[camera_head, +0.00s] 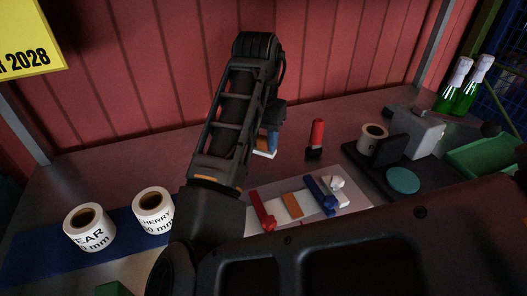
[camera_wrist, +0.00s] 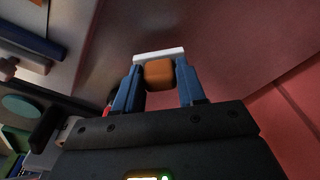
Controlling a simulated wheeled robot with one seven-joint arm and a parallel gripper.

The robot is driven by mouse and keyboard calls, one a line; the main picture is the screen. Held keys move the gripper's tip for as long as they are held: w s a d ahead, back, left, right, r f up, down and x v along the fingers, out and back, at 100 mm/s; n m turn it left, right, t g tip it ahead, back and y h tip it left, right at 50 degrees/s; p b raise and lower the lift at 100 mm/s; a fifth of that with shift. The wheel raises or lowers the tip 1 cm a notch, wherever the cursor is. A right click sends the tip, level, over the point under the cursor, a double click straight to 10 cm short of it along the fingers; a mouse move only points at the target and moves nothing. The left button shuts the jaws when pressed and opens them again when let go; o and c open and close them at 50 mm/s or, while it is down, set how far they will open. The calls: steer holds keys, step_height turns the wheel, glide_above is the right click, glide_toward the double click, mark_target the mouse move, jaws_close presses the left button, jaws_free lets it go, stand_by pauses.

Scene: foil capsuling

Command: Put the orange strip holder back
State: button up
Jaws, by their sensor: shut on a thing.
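My gripper (camera_head: 268,142) is behind my arm in the head view, above the table towards the red wall. In the wrist view its two blue fingers (camera_wrist: 159,84) are shut on the orange strip holder (camera_wrist: 158,74), a block with a white strip (camera_wrist: 160,54) across its far end. The holder partly shows in the head view (camera_head: 261,150), mostly hidden by my arm and finger. A pale mat (camera_head: 350,202) on the table carries a red holder (camera_head: 263,212), a flat orange piece (camera_head: 292,205), a blue holder (camera_head: 319,196) and a white piece (camera_head: 337,184).
A red-and-black upright object (camera_head: 317,138) stands behind the mat. Two label rolls, PEAR (camera_head: 88,229) and CHERRY (camera_head: 153,209), stand on a blue mat at left. A dark base at right bears a small roll (camera_head: 373,140) and a grey machine (camera_head: 421,132). Green bottles (camera_head: 453,95) stand at back right.

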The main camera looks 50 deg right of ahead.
mark_target(263, 150)
steer(key=shift+f, duration=2)
steer(key=shift+f, duration=0.2)
steer(key=o, duration=1)
steer(key=shift+r, duration=0.1)
steer(key=shift+o, duration=0.2)
step_height(263, 150, up, 12)
steer(key=a, duration=0.1)
steer(key=shift+s+a, duration=0.15)
steer(key=shift+a, duration=0.05)
steer(key=shift+r, duration=0.1)
